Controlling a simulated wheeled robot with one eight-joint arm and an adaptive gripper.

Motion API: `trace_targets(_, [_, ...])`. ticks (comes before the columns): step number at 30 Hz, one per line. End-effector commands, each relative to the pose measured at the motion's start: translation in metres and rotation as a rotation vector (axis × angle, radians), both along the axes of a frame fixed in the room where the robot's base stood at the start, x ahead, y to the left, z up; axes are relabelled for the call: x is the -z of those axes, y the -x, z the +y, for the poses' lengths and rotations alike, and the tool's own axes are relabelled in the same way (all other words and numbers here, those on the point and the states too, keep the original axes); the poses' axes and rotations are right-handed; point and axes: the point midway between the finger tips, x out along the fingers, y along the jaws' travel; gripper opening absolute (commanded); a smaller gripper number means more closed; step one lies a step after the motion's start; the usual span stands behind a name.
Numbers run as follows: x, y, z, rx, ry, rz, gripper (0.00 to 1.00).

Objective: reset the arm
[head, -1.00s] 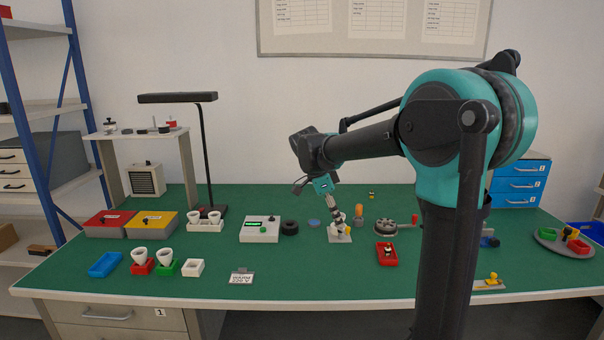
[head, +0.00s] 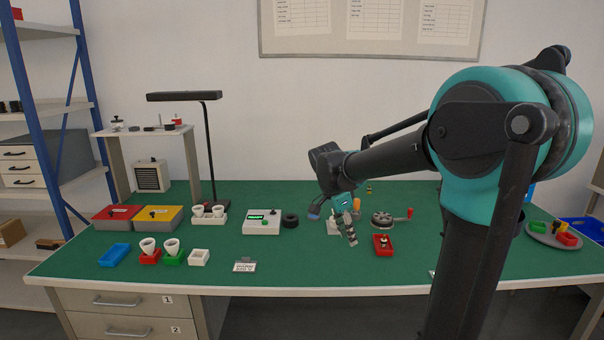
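No held object can be made out. An orange-topped piece (head: 357,204) shows beside the wrist.
A red tray (head: 383,245) and a round device with a red-handled crank (head: 384,219) stand right of the gripper. A grey box with a green display (head: 261,222) and a black ring (head: 290,220) are left. The front middle of the table (head: 310,265) is mostly clear.

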Motion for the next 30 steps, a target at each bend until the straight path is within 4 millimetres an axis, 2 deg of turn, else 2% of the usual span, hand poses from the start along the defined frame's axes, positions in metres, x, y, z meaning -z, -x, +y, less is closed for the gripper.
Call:
trace_targets(8, [0.044,0.049,-0.028,-0.33,-0.066,0.019,0.36])
trace_targets(15, [0.102,0.118,-0.051,-0.782,-0.085,-0.019,0.36])
trace_targets(21, [0.138,0.164,-0.057,-1.073,-0.038,-0.066,0.36])
trace_targets(25, [0.149,0.179,-0.058,-1.173,-0.009,-0.084,0.36])
trace_targets(30, [0.152,0.183,-0.058,-1.21,0.002,-0.088,0.36])
